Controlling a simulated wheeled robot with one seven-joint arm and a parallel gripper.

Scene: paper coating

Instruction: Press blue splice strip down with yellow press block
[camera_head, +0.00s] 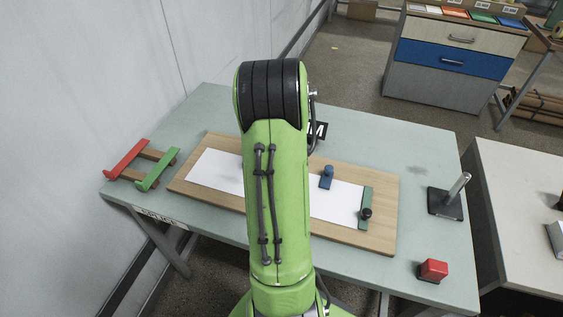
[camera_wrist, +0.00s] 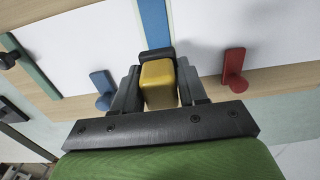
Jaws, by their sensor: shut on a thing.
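In the wrist view my gripper (camera_wrist: 157,82) is shut on the yellow press block (camera_wrist: 158,86), with a finger on each side. A dark piece (camera_wrist: 157,53) shows at the block's far end. The blue splice strip (camera_wrist: 155,22) runs from the top edge of the wrist view down to that dark piece, with white paper (camera_wrist: 92,32) on both sides. The strip's near end is hidden by the block and gripper. I cannot tell whether the block touches the strip. In the head view my arm hides the gripper, block and strip.
A blue peg (camera_wrist: 103,88) and a red peg (camera_wrist: 234,68) stand either side of my gripper. A green bar with a black knob (camera_head: 366,212) lies across the wooden board (camera_head: 383,190). A post stand (camera_head: 450,196) and red block (camera_head: 433,270) are to the right.

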